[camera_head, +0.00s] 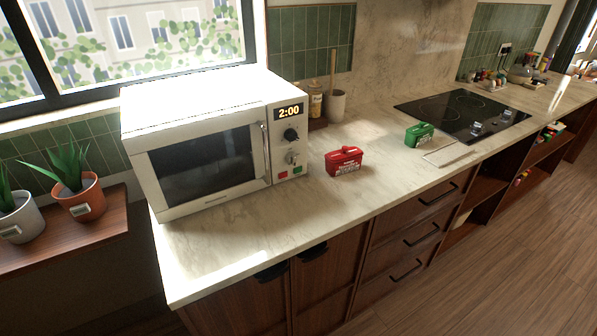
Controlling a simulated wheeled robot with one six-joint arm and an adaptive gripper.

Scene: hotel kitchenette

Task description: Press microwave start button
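The white microwave (200,105) stands on the left end of the countertop, its door shut and its window dark. Its display (289,112) reads 2:00. Below the display are a black knob (291,135) and a smaller control (292,158). At the panel's bottom are a red button (283,174) on the left and a green button (297,170) on the right. Any lettering on the buttons is too small to read. My gripper is not in view.
A utensil cup (336,105) stands behind. The counter before the microwave is clear.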

